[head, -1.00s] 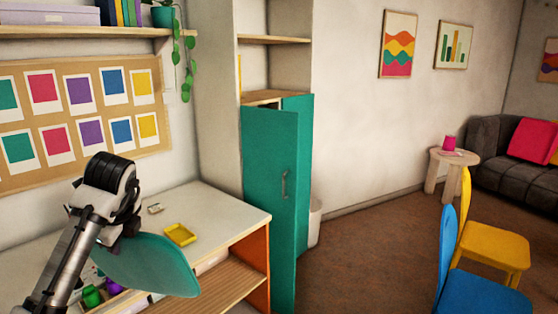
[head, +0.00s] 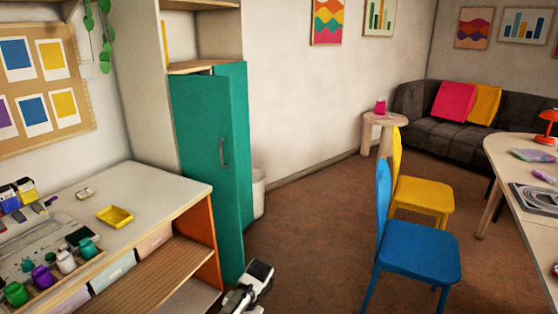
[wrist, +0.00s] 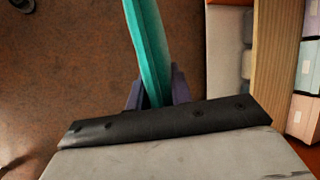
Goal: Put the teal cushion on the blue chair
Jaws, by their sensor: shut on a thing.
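The teal cushion (wrist: 147,45) is gripped on edge between the fingers of my gripper (wrist: 155,92) in the wrist view, with brown floor below it. Its far end runs out of the top of that view. In the head view only a part of my arm shows at the bottom edge; the gripper and cushion are out of that view. The blue chair (head: 418,250) stands at the right of the head view, its seat bare and its tall back on the left side.
A yellow chair (head: 424,195) stands just behind the blue one. A white table (head: 510,155) is at the right. The desk (head: 150,190) with paint jars and a teal cabinet (head: 205,150) are at the left. Brown floor (head: 320,230) between is clear.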

